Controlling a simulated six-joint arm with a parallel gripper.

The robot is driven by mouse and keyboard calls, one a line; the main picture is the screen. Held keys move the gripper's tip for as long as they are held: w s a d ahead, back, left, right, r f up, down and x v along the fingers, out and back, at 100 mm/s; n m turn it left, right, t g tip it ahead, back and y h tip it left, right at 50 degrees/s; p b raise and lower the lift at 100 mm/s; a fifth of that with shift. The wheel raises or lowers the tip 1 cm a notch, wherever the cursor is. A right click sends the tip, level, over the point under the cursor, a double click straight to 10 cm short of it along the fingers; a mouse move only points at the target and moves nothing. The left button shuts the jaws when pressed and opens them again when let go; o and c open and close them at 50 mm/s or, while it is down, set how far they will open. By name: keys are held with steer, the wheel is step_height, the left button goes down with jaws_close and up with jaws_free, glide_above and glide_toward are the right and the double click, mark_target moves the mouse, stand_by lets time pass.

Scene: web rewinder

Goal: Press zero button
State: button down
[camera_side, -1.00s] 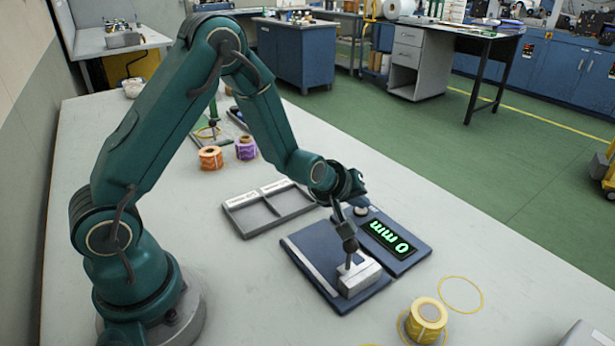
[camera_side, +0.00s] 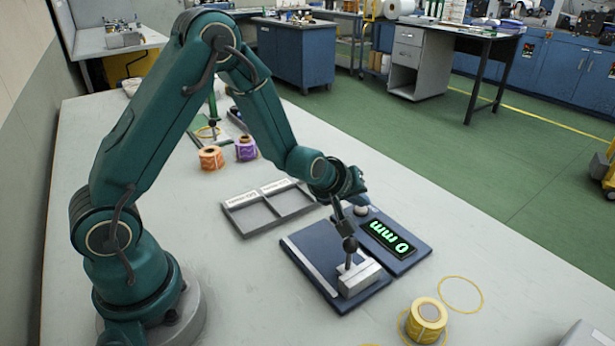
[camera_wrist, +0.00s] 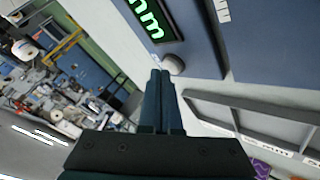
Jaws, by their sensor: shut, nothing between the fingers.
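The grey round button (camera_side: 361,210) sits at the far end of the blue gauge base, beside the display (camera_side: 389,237), which reads 0 mm in green. The button also shows in the wrist view (camera_wrist: 174,64), with the display (camera_wrist: 153,15) partly cut off. My gripper (camera_side: 362,202) is shut and empty, pointing down with its tips right by the button in the side view. In the wrist view my shut fingertips (camera_wrist: 160,74) appear just beside the button. I cannot tell whether they touch it.
A metal block with a ball-topped post (camera_side: 357,277) stands on the gauge base's near part. A grey two-compartment tray (camera_side: 246,221) lies to the left. A yellow roll (camera_side: 428,314) is at front right; orange (camera_side: 211,158) and purple rolls (camera_side: 246,148) stand farther back.

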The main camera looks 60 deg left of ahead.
steer(key=shift+r, duration=0.25)
steer(key=shift+r, duration=0.1)
steer(key=shift+r, duration=2.4)
steer(key=s+d+r+m+t+h, duration=0.1)
steer(key=s+d+r+m, duration=0.15)
steer(key=r, duration=0.45)
steer(key=s+d+r+m+t+h, duration=0.1)
steer(key=s+r, duration=0.2)
steer(key=r, duration=0.4)
steer(key=s+f+m+g, duration=0.2)
steer(key=s+f+m, duration=0.1)
steer(key=s, duration=0.6)
steer(key=s+f+m+g, duration=0.3)
steer(key=s+m, duration=0.1)
steer(key=s, duration=0.6)
steer(key=shift+d+f+m, duration=0.15)
steer(key=shift+m, duration=0.2)
